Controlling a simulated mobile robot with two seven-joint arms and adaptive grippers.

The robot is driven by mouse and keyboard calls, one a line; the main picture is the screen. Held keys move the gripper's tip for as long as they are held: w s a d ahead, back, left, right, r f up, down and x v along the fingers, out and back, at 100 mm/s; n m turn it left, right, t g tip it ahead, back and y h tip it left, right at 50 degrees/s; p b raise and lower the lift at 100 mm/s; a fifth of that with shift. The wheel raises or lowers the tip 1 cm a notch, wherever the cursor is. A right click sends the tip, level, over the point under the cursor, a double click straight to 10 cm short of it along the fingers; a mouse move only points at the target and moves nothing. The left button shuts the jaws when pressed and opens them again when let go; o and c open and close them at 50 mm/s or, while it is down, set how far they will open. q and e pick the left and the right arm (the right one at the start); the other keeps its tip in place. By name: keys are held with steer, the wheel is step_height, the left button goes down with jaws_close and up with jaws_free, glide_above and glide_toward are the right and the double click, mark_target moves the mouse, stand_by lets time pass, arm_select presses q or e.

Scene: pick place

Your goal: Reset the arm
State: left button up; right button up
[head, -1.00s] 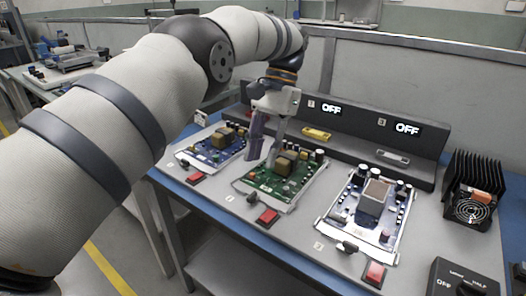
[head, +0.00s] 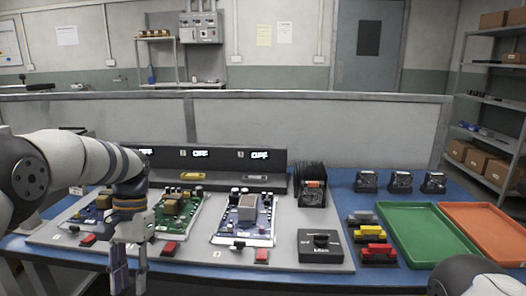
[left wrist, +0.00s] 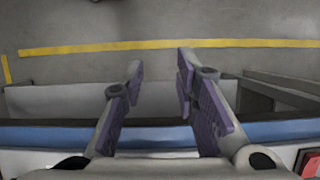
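My left arm comes in from the left in the head view. Its gripper (head: 129,272) points down in front of the table's front edge. In the left wrist view the two purple-padded fingers (left wrist: 160,72) stand apart with nothing between them. Beneath them are the table's blue edge (left wrist: 160,136) and the grey floor. Part of my right arm shows at the bottom right of the head view; its gripper is out of frame.
Blue (head: 92,207), green (head: 177,216) and blue-white (head: 247,215) circuit boards lie on the grey panel, with red buttons before them. A black dial box (head: 320,246), a green tray (head: 424,238) and an orange tray (head: 490,228) are to the right. Dark fan blocks (head: 400,181) stand behind.

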arm_select(q)
steer(key=w+d+f+x, duration=0.1)
steer(key=d+x, duration=0.1)
steer(key=x, duration=1)
steer(key=s+d+f+p, duration=0.1)
steer(key=s+d+f, duration=0.1)
steer(key=s+f, duration=0.85)
steer(key=s+r+n+t, duration=0.1)
steer(key=s+r, duration=0.1)
steer(key=s, duration=2.4)
steer(key=shift+s+d+r+n+t+p, duration=0.2)
steer(key=shift+s+r+n+t+p, duration=0.15)
steer(key=shift+s+t+p, duration=0.1)
arm_select(e)
steer(key=shift+t, duration=0.5)
steer(key=w+r, duration=0.1)
steer(key=w, duration=0.1)
steer(key=w+r, duration=0.1)
steer(key=shift+w+r, duration=0.2)
steer(key=shift+w, duration=0.2)
arm_select(q)
steer(key=shift+w, duration=0.1)
